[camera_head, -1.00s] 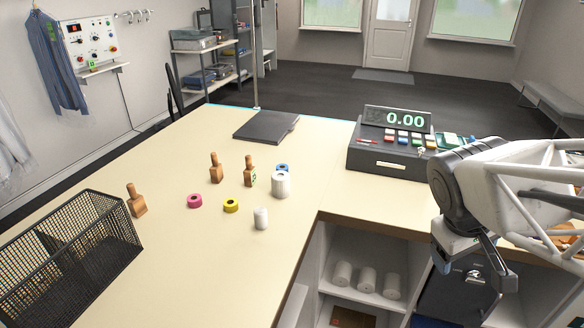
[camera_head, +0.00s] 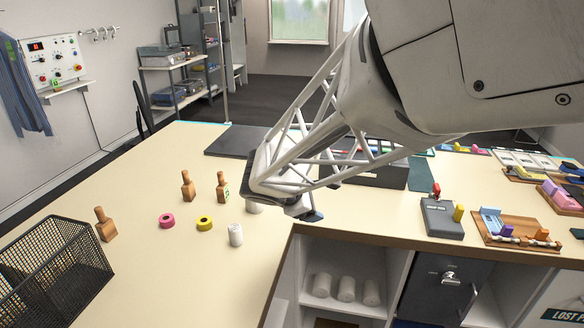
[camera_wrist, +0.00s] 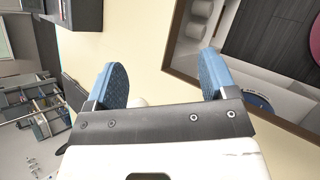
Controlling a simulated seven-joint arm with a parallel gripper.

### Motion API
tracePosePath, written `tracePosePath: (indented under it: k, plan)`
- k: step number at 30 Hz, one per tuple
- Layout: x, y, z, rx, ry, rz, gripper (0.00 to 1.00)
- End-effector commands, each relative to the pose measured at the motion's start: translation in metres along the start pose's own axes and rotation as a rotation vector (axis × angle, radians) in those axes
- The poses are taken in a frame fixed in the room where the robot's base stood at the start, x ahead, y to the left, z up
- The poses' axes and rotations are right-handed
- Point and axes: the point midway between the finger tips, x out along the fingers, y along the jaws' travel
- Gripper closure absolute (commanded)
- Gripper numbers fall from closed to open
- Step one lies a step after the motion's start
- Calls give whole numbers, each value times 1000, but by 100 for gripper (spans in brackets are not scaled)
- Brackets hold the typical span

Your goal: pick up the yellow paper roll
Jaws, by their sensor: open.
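The yellow paper roll (camera_head: 204,223) is a small ring-shaped roll on the cream counter, between the pink roll (camera_head: 167,221) and an upright white roll (camera_head: 236,234). My gripper (camera_wrist: 165,80) is open and empty, its blue finger pads apart in the wrist view. In the head view its end hangs above the counter near the inner corner, right of the yellow roll and apart from it. The yellow roll does not show in the wrist view.
Wooden-handled stamps (camera_head: 188,187) stand behind the rolls. A black mesh basket (camera_head: 50,275) is at the left. A dark flat pad (camera_head: 235,140) and the partly hidden cash register (camera_head: 385,172) lie behind my arm.

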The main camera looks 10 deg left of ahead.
Motion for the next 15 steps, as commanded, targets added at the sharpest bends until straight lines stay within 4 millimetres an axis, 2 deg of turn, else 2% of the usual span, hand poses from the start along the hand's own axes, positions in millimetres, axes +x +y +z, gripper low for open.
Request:
tracePosePath:
  k: [1,6,15]
  plan:
    - [-4,7,-19,-60,3,30,22]
    - [-18,31,-78,-257,3,143,22]
    - [-54,55,-194,-609,-11,362,22]
